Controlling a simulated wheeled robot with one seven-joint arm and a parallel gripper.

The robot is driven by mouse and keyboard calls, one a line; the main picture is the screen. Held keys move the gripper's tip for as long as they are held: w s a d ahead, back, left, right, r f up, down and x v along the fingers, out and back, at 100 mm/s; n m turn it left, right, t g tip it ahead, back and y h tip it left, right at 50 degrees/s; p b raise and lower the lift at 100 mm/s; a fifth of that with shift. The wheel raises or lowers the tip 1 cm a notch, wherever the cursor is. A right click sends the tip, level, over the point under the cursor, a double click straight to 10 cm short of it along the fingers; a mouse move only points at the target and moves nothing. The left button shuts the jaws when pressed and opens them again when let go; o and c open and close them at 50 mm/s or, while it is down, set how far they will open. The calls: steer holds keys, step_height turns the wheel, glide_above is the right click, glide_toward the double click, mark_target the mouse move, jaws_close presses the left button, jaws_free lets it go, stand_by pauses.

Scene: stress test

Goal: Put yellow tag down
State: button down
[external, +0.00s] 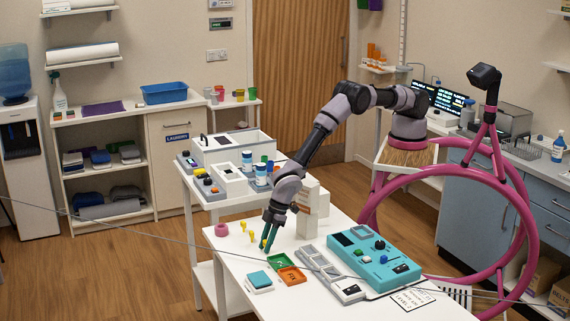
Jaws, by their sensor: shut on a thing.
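My gripper (266,246) points down over the left part of the white table, its dark green fingers close above the top. It is shut on a small yellow piece, the yellow tag (264,243), which shows between the fingertips. The fingers hide part of it. I cannot tell whether the tag touches the table. Two more small yellow pieces (252,235) stand on the table just left of my gripper. A green tray (278,262) and an orange tray (291,276) lie just in front and to the right of the fingertips.
A teal-topped box (259,281) sits at the table's front left. Grey modules (322,268) and a teal control panel (375,258) fill the right. A thin cable crosses the front.

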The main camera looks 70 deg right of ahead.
step_height(320, 180, up, 10)
steer(key=shift+r, duration=0.25)
step_height(320, 180, up, 13)
glide_above(266, 240)
steer(key=w+d+m+t+h, duration=0.1)
steer(key=w+d+m, duration=0.4)
steer(key=w+d, duration=1.9)
steer(key=w+d+m+t+h, duration=0.1)
steer(key=w+d+m, duration=0.25)
steer(key=d, duration=1.55)
steer(key=w+d+m+h, duration=0.2)
steer(key=w+d, duration=0.3)
steer(key=d, duration=1.5)
steer(key=f, duration=1)
steer(key=shift+s+f, duration=0.2)
steer(key=shift+f, duration=2.45)
steer(key=shift+f, duration=0.1)
